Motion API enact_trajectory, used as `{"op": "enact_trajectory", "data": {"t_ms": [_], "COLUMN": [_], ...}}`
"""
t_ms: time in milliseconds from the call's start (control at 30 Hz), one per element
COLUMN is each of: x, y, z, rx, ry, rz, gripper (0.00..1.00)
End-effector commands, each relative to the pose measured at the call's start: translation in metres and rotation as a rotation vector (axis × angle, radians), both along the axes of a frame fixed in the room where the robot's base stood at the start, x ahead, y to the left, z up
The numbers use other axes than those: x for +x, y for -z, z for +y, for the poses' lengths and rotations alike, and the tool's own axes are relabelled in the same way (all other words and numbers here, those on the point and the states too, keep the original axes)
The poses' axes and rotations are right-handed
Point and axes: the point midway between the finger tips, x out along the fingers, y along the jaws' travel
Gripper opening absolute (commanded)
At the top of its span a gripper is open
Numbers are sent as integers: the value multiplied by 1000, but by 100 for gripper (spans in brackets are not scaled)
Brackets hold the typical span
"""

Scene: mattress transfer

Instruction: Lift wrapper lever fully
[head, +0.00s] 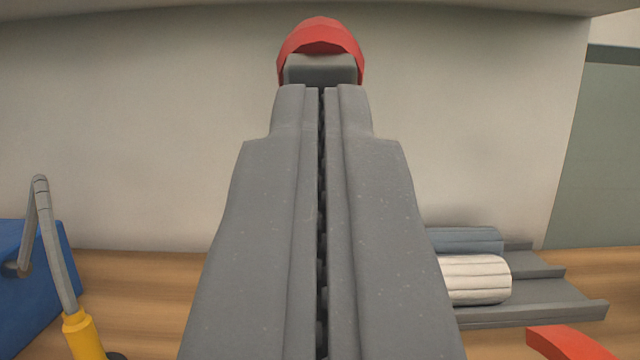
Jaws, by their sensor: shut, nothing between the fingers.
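My gripper (321,88) fills the middle of the head view. Its two grey fingers are shut against each other with only a thin dark seam between them. Directly beyond the fingertips is a red rounded piece (320,36) around a grey block (320,69). I cannot tell whether the fingers touch it, or whether it is the wrapper lever's end. At the left, a grey bent bar (57,245) rises from a yellow sleeve (80,335). No other part is clearly the lever, and my fingers hide the area below and behind them.
A blue box (22,290) stands at the left edge. At the right, a white roll (475,279) and a blue-grey roll (468,240) lie on a stepped grey platform (545,292). A red curved piece (567,342) shows at the bottom right. A pale wall (150,130) is behind.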

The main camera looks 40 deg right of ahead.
Motion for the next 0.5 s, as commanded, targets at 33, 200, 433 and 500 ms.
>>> {"op": "enact_trajectory", "data": {"t_ms": [33, 200, 433, 500], "x": [2, 8, 17, 19], "y": [-7, -13, -18, -19], "z": [-1, -6, -12, -14], "rx": [12, 45, 88, 99], "ry": [-1, 0, -1, -1], "rz": [13, 60, 122, 135], "gripper": [0, 0, 0, 0]}}
